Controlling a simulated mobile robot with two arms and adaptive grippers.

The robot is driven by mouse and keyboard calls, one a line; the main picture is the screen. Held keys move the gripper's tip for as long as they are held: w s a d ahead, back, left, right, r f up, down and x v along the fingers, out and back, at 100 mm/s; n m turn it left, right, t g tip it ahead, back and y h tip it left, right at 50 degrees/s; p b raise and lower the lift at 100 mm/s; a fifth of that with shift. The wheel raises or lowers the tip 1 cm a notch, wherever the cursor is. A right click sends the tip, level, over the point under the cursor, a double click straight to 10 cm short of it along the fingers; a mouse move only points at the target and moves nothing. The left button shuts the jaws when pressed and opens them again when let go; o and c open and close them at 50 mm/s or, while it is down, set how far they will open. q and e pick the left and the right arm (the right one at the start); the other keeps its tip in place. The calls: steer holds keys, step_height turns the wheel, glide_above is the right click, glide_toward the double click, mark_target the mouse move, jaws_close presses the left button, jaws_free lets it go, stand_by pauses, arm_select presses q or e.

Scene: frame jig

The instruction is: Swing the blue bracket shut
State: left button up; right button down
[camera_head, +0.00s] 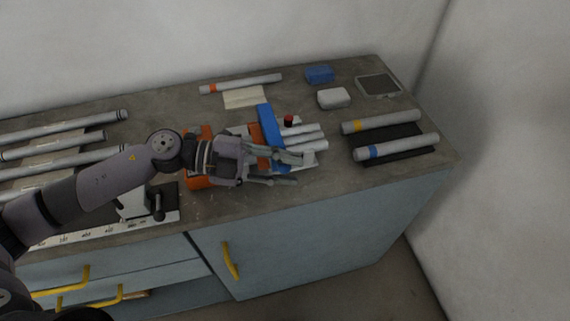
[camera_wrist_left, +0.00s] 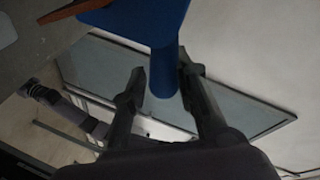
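The blue bracket (camera_head: 267,122) is a long bar lying across the orange and white jig on the bench. A rounded blue post of it hangs down in the left wrist view (camera_wrist_left: 163,75). My left gripper (camera_head: 298,170) is over the front of the jig at the bracket's near end. Its two fingers are apart, one on each side of the blue post (camera_wrist_left: 163,88). A gap shows on the left of the post; I cannot tell whether the right finger touches it. The gripper hides the bracket's near end and part of the jig. My right gripper is not in view.
White tubes (camera_head: 306,137) and a red knob (camera_head: 289,120) are on the jig. Two banded tubes lie on a black holder (camera_head: 408,158) at right. A blue box (camera_head: 319,74), white box (camera_head: 334,98) and grey tray (camera_head: 378,85) stand behind. More tubes (camera_head: 52,139) lie left.

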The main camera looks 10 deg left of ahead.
arm_select(q)
steer(key=o, duration=0.4)
step_height(320, 180, up, 10)
steer(key=shift+f, duration=0.1)
stand_by(0.5)
steer(key=shift+c, duration=0.4)
